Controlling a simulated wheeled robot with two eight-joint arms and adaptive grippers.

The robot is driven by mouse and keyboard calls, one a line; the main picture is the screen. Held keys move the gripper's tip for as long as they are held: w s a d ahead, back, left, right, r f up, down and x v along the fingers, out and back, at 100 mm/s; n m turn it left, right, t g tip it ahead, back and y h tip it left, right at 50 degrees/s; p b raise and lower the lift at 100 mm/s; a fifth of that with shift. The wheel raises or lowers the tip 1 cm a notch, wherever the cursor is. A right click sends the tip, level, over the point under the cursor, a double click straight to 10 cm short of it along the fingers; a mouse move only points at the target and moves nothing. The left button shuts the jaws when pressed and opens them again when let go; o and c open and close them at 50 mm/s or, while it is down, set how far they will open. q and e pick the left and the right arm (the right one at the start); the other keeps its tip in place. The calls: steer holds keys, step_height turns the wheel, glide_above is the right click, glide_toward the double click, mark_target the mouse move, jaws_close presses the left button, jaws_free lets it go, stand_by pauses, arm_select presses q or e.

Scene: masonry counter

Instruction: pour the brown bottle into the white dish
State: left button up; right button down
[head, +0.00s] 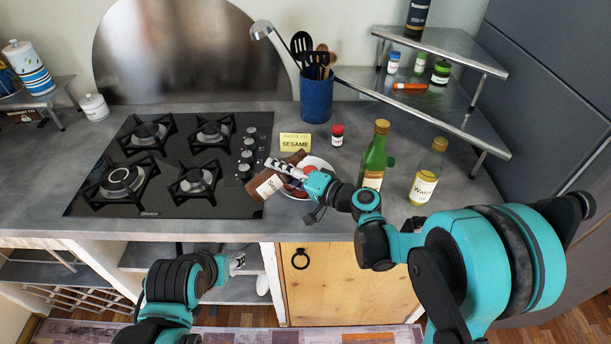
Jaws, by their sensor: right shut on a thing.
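The brown bottle (259,191) with a pale label lies strongly tilted over the counter, at the right edge of the hob. My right gripper (284,168) reaches in from the right and is shut on it. The white dish (321,161) is on the counter just right of the bottle, partly hidden by my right gripper and wrist. Something reddish shows in the dish. I cannot tell whether anything flows from the bottle. My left gripper (238,262) is low in front of the counter, away from both things; its fingers are too small to read.
A yellow sesame box (295,142) and a red-capped jar (337,134) stand behind the dish. A green bottle (374,160) and a pale yellow bottle (426,175) stand to its right. A blue utensil pot (316,98) is at the back. The black hob (165,165) fills the left.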

steer(key=shift+s+a+r+m+y+b, duration=0.1)
steer(key=shift+a+r+m+y+b, duration=0.15)
steer(key=shift+m+b, duration=0.25)
steer(key=shift+s+a+r+m+y+b, duration=0.1)
steer(key=shift+m+y+b, duration=0.15)
steer(key=shift+m, duration=0.35)
stand_by(6.2)
